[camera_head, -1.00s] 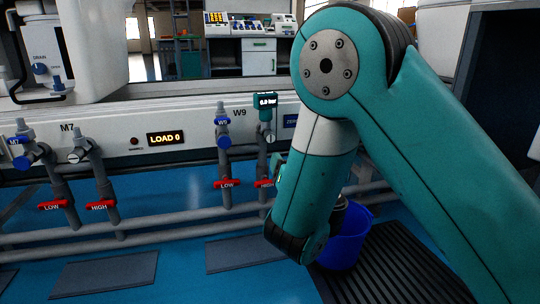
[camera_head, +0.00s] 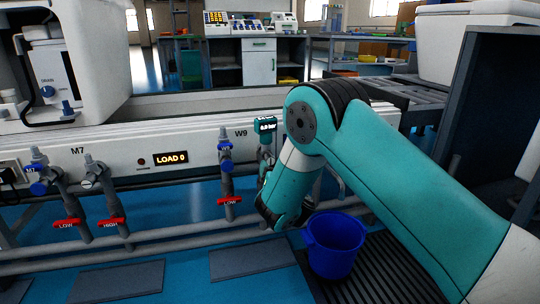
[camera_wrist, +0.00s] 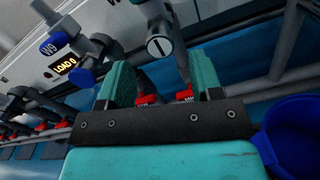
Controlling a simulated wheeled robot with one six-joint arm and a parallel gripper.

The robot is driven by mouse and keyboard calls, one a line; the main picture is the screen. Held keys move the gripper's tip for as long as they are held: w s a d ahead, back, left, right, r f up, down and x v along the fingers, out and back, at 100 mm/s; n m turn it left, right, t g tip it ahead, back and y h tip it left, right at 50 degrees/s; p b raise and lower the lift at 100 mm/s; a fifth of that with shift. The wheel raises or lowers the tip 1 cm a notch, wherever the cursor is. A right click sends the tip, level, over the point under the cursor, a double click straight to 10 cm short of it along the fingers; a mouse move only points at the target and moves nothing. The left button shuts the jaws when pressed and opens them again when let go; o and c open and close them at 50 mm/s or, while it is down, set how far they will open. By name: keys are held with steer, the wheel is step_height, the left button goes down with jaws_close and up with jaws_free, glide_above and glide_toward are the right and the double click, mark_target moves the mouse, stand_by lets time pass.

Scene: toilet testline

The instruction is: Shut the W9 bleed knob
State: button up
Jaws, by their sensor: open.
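The W9 bleed knob appears to be the round pale knob with a dark slot (camera_wrist: 160,46) in the wrist view. It is on the grey pipework, ahead of the gap between my fingertips and apart from them. My gripper (camera_wrist: 163,78) is open, with a teal finger on each side and nothing held. In the head view, my arm hides most of my gripper. The teal W9 gauge (camera_head: 265,125) stands above that spot.
Red levers (camera_wrist: 184,95) are seen between my fingers, on pipes beyond. A blue bucket (camera_head: 334,245) stands right of my wrist. The M7 valves (camera_head: 40,180) and LOAD 0 display (camera_head: 171,158) are to the left. Horizontal grey pipes (camera_head: 170,245) run low along the bench.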

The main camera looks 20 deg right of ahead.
mark_target(271, 162)
steer(key=w, duration=0.5)
steer(key=shift+f+b, duration=0.1)
steer(key=shift+b, duration=0.2)
steer(key=shift+w, duration=0.45)
steer(key=c, duration=0.9)
